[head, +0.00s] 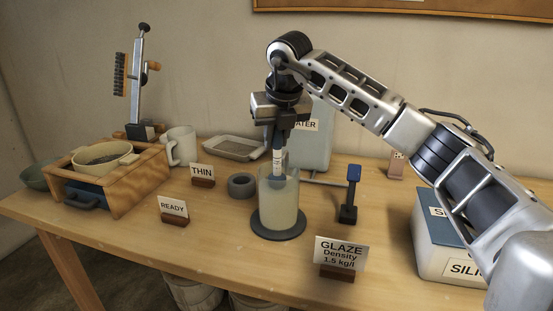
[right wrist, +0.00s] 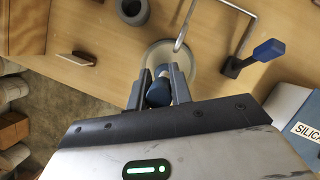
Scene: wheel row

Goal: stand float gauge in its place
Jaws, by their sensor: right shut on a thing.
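The float gauge (head: 278,158), a slim stem with a white marked scale, hangs upright below my right gripper (head: 280,124). The gripper is shut on its upper part. In the right wrist view the gauge's blue part (right wrist: 158,93) shows between the two fingers (right wrist: 160,82). The gauge's lower end is at the mouth of a clear jar of pale liquid (head: 278,206); how far it reaches inside is hard to tell. The jar stands on a dark round base (head: 278,232) and also shows under the gripper in the right wrist view (right wrist: 206,62). My left gripper is out of view.
A dark ring (head: 241,185) lies left of the jar. A blue-topped stand (head: 350,194) is to its right, and the GLAZE card (head: 341,252) is in front. A WATER container (head: 312,150) is behind. THIN (head: 202,172) and READY (head: 173,208) cards stand left.

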